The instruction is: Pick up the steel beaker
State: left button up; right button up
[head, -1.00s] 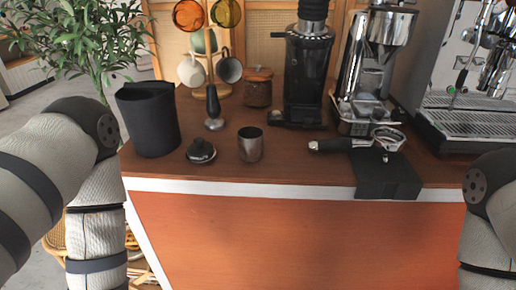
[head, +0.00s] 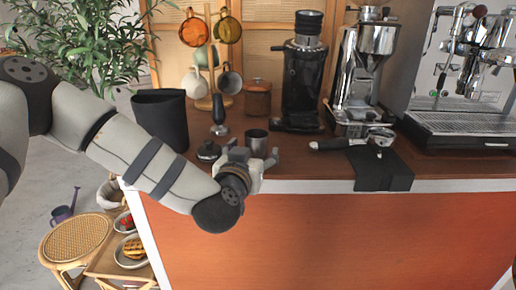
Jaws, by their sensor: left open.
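The small steel beaker (head: 256,142) stands upright near the front edge of the brown counter in the head view. My left gripper (head: 252,158) is open just in front of it, at the counter's front edge. The gripper hides the lower part of the beaker. I cannot tell whether the fingers are on either side of it or touch it. My right gripper is not in view.
A black tamper-like knob (head: 208,151) sits close left of the beaker, with a black bin (head: 162,117) beyond. A portafilter (head: 352,142) lies to the right over a black mat (head: 380,171). A grinder (head: 302,80) stands behind.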

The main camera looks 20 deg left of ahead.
pick_arm(q)
jog(key=shift+w+a+f, duration=0.1)
jog(key=shift+w+f, duration=0.15)
jog(key=shift+w, duration=0.65)
jog(key=shift+s+r, duration=0.1)
jog(key=c, duration=1.3)
jog(key=shift+o, duration=0.2)
